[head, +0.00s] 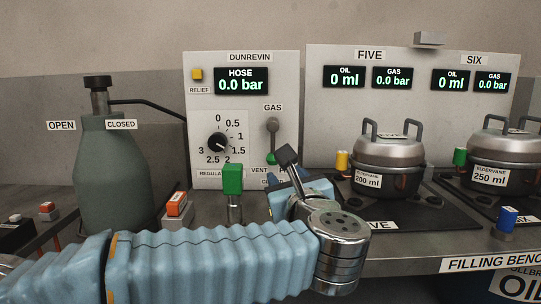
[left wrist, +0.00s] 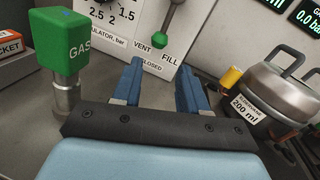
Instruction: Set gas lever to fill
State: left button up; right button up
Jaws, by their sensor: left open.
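The gas lever (head: 271,140) hangs from its pivot under the GAS label on the panel, its green knob at the lower end. In the left wrist view the green knob (left wrist: 159,40) sits between the VENT and FILL labels, above CLOSED, so the lever points down. My left gripper (head: 280,178) is in front of the panel, just below the lever. In the left wrist view its two blue fingers (left wrist: 160,75) are apart, with nothing between them and the knob beyond their tips. It partly hides the labels in the head view. My right gripper is not in view.
A green GAS block (head: 233,179) on a metal post stands left of my left gripper. A grey-green cylinder (head: 116,175) stands further left. A 200 ml pot (head: 387,170) and yellow knob (head: 342,160) are to the right. The hose display (head: 241,81) reads 0.0 bar.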

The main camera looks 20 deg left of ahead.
aim_at(274, 161)
pick_arm(q)
jog(key=p+x, duration=0.2)
jog(key=x, duration=1)
jog(key=shift+w+a, duration=0.15)
jog(key=shift+w, duration=0.1)
grip_shut()
